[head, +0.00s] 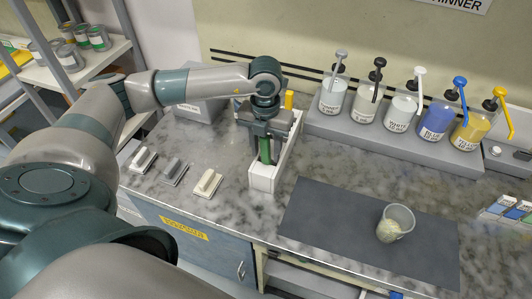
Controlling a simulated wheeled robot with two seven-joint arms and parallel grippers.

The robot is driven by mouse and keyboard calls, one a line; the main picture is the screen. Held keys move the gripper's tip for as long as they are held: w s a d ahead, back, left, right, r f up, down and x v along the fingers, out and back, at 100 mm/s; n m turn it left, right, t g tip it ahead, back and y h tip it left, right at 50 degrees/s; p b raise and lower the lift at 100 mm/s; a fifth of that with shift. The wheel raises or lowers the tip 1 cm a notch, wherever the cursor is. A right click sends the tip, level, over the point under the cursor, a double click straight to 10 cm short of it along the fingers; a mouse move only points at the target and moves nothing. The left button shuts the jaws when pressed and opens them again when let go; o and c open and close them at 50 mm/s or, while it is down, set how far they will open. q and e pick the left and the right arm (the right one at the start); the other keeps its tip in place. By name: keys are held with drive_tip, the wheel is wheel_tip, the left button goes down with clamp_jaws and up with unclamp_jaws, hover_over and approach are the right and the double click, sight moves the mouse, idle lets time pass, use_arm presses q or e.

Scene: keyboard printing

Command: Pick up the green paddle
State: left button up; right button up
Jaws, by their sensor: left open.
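The green paddle (265,150) stands upright in a narrow white holder (263,182) on the marble counter. My left gripper (264,138) points down over the holder, with its fingers at the upper part of the paddle. The jaws are open, and I cannot tell whether either finger touches the paddle. The lower end of the paddle is hidden by the holder's front wall. A yellow piece (289,99) shows at the back of the holder. My right gripper is not in view.
Pump bottles (396,113) stand on a grey rack at the back. A cup (395,223) stands on the dark mat (330,225) at the front right. Small handled blocks (207,183) lie left of the holder. Shelves with cans (98,38) are far left.

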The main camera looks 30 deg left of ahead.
use_arm(q)
clamp_jaws()
drive_tip(key=shift+r, duration=0.1)
drive_tip(key=shift+w+r, duration=0.1)
drive_tip(key=shift+r, duration=0.35)
wheel_tip(320, 180, up, 17)
drive_tip(key=b, duration=0.5)
idle(0.3)
